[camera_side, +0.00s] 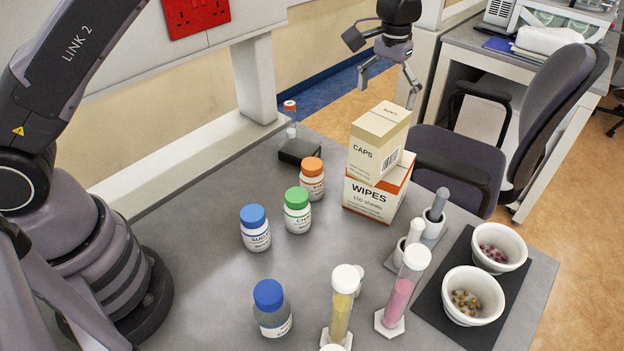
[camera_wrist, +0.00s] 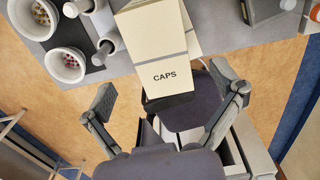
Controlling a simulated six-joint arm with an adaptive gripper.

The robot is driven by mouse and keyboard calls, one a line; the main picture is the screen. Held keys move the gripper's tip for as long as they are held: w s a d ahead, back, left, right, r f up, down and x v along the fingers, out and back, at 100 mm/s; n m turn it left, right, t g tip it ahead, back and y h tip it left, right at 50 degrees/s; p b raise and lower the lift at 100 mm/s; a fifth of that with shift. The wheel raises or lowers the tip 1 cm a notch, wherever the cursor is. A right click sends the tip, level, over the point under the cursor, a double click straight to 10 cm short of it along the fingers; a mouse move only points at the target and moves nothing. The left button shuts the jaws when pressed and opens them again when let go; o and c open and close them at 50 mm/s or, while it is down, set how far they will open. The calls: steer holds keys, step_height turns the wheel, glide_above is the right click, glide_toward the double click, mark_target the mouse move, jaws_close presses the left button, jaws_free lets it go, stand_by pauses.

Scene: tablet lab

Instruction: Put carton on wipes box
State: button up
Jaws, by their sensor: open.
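The carton (camera_side: 372,158) is cream with a tan band and the word CAPS. It stands upright on top of the wipes box (camera_side: 369,198), a white and orange box marked WIPES. My gripper (camera_side: 388,91) is open and empty, above and behind the carton in the side view, apart from it. In the wrist view the carton (camera_wrist: 155,40) shows from above between and beyond the open fingers (camera_wrist: 168,98). It hides most of the wipes box (camera_wrist: 193,42) there; only a pale edge shows.
Blue, green and orange capped bottles (camera_side: 297,211) stand left of the boxes. Capped tubes (camera_side: 401,294), a small rack (camera_side: 432,228) and two white bowls (camera_side: 499,248) on a dark mat are in front and to the right. A chair (camera_side: 452,160) is behind the table edge.

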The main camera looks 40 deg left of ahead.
step_height(320, 180, up, 5)
steer(key=shift+r, duration=0.1)
steer(key=s+a+r+t, duration=0.3)
steer(key=s+a+r, duration=1.1)
steer(key=s, duration=0.3)
steer(key=s+a+f+t, duration=0.1)
steer(key=s+a+f, duration=0.1)
steer(key=s, duration=0.7)
steer(key=s+a+f+t, duration=0.1)
steer(key=s+a+f, duration=0.2)
steer(key=s, duration=0.5)
steer(key=shift+s+a+t, duration=0.3)
steer(key=shift+s+a, duration=0.1)
steer(key=shift+a, duration=0.35)
steer(key=shift+o, duration=0.3)
